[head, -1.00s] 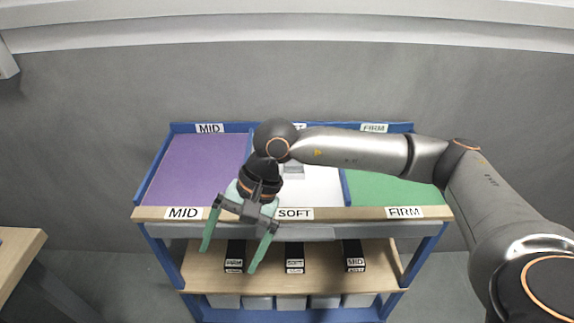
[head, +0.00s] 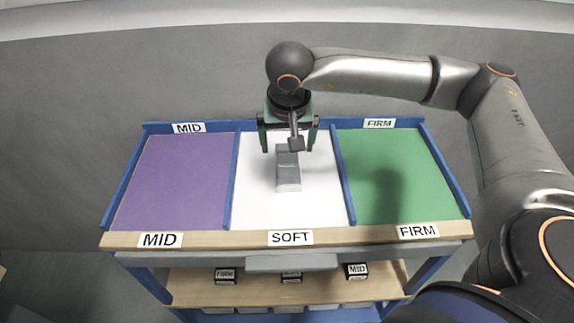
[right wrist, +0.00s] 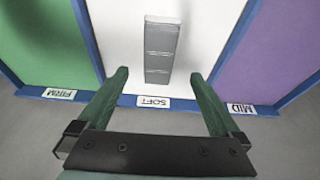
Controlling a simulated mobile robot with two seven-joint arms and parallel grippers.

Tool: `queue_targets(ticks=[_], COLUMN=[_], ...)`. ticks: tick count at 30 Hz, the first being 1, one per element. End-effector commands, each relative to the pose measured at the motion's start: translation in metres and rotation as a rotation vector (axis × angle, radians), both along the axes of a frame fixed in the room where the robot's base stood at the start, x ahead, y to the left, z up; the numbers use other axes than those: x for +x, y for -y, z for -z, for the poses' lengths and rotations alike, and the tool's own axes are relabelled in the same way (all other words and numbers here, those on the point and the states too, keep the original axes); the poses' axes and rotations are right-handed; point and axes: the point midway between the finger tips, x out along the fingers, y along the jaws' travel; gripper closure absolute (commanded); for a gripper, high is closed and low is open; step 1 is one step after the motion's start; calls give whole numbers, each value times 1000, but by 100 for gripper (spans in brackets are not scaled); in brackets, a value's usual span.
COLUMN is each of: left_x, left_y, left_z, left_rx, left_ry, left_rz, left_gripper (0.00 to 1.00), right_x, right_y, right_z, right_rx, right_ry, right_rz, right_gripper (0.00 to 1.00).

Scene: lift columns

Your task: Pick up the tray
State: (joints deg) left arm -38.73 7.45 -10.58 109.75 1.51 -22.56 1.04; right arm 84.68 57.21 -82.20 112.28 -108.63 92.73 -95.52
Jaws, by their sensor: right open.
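A long grey object with cross divisions, which looks like the tray (head: 288,180), lies in the white SOFT compartment (head: 257,195). It runs front to back, and my right gripper partly covers its far end in the head view. My right gripper (head: 289,148) is open and points down above that far end. In the right wrist view the tray (right wrist: 160,50) lies between and beyond the two spread green fingers (right wrist: 160,76), with nothing held. My left gripper is not in view.
A purple MID compartment (head: 175,180) is on the left and a green FIRM compartment (head: 385,170) on the right, split by blue dividers. A wooden front edge (head: 200,241) carries labels. Small black labelled blocks stand on the lower shelf (head: 250,291). A wall is behind.

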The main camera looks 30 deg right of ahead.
Motion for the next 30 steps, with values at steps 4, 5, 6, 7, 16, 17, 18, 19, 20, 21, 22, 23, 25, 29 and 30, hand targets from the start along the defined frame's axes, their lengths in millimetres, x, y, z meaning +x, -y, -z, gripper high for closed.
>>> queue_targets(ticks=[4, 5, 6, 7, 16, 17, 18, 19, 20, 21, 22, 23, 25, 29, 30], left_x=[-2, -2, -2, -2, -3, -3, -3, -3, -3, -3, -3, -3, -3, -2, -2], left_y=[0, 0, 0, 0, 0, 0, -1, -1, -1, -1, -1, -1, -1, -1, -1], left_z=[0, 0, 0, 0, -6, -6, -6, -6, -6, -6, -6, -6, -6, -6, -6], left_rx=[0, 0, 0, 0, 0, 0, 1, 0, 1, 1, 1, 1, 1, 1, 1], left_ry=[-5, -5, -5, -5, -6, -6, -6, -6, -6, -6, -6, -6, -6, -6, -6], left_rz=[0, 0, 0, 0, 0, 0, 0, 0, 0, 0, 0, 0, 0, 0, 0], left_gripper=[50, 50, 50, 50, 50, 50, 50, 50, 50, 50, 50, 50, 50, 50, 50], right_x=[6, 8, 9, 10, 17, 18, 20, 21, 22, 23, 24, 24, 25, 25, 25], right_y=[4, 5, 6, 6, 12, 14, 15, 15, 15, 16, 16, 16, 17, 16, 16], right_z=[26, 30, 35, 38, 66, 70, 77, 81, 84, 88, 90, 92, 93, 93, 93], right_rx=[0, 0, 0, 0, 0, 0, -1, 0, 1, 1, 1, 1, 2, 2, 2], right_ry=[-3, -3, -3, -4, -5, -3, -4, -3, -3, -3, -2, -2, 0, 0, 0], right_rz=[2, 2, 2, 1, 3, 3, 2, 3, 2, 1, 1, 1, 1, 1, 1], right_gripper=[0, 0, 0, 0, 0, 0, 0, 0, 0, 0, 0, 0, 0, 0, 0])
